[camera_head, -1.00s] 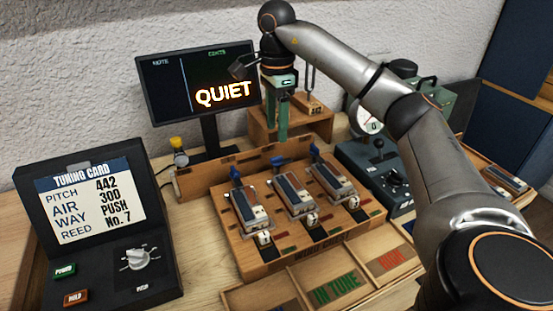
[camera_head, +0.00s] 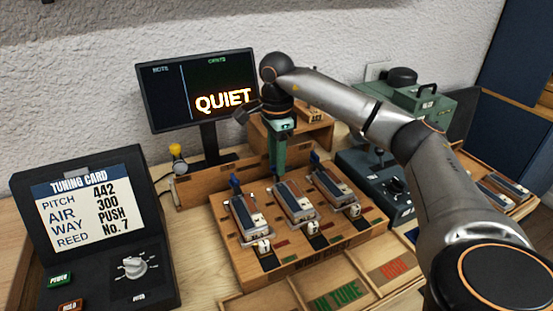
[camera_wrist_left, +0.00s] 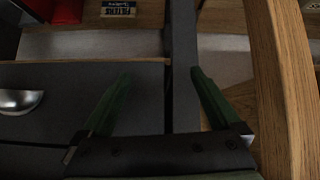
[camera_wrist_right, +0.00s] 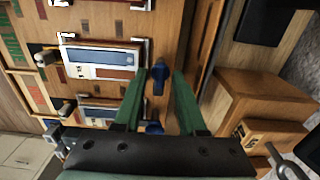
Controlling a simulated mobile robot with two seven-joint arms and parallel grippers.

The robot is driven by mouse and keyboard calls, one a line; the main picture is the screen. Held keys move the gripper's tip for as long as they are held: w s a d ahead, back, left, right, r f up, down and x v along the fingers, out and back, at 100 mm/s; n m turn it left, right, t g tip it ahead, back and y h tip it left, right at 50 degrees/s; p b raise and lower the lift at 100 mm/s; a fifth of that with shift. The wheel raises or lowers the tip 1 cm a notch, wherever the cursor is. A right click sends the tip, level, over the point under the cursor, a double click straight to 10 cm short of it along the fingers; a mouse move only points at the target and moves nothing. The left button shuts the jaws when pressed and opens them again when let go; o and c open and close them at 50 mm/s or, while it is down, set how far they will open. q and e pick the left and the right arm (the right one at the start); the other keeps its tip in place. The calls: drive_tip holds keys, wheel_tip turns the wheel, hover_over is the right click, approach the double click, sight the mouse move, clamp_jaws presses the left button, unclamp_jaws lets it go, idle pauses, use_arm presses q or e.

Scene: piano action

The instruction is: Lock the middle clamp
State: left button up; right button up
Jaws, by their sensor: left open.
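Three reed blocks are clamped on a wooden bench (camera_head: 262,277). The middle block (camera_head: 294,201) sits between the left block (camera_head: 248,217) and the right block (camera_head: 335,192). Blue levers stand behind the left (camera_head: 235,184) and right (camera_head: 314,158) blocks. My right gripper (camera_head: 277,168) points down behind the middle block and hides its lever in the head view. In the right wrist view, that middle blue lever (camera_wrist_right: 157,79) shows between the tips of my open right gripper (camera_wrist_right: 160,73); contact is unclear. My left gripper (camera_wrist_left: 153,75) is open and empty, outside the head view.
A wooden back rail (camera_head: 200,187) runs behind the bench. A wooden box with a tuning fork (camera_head: 300,138) stands close behind my right gripper. A monitor (camera_head: 197,88) reads QUIET.

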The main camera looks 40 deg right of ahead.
use_arm(q)
drive_tip(key=shift+a, duration=0.1)
use_arm(e)
clamp_jaws()
